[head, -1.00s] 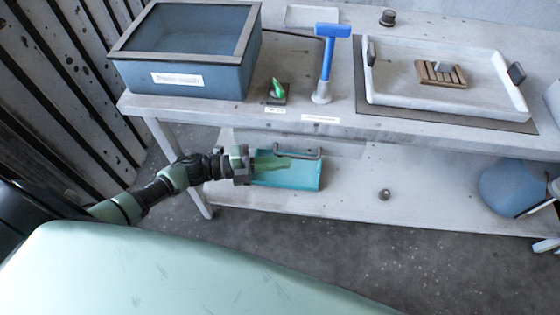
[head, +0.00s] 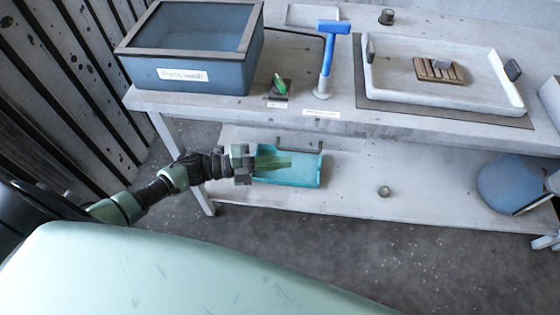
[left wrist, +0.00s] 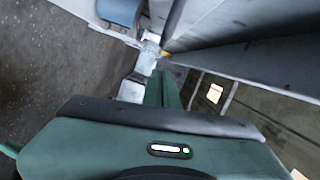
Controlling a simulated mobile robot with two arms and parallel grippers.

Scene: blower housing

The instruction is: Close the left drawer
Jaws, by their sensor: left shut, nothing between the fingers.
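My left gripper (head: 288,161) is shut and empty, just below and left of the handle as seen from the head, in front of a teal bin. I cannot tell whether it touches the drawer. In the left wrist view my green fingers (left wrist: 163,88) are together, beside a large grey surface (left wrist: 235,65). My right gripper is not in view.
The teal bin (head: 305,177) and a small metal cup (head: 384,191) sit on the lower shelf (head: 350,205). A blue wash tank (head: 205,85), a blue-handled tool (head: 329,55) and a white tray (head: 510,90) are on the bench.

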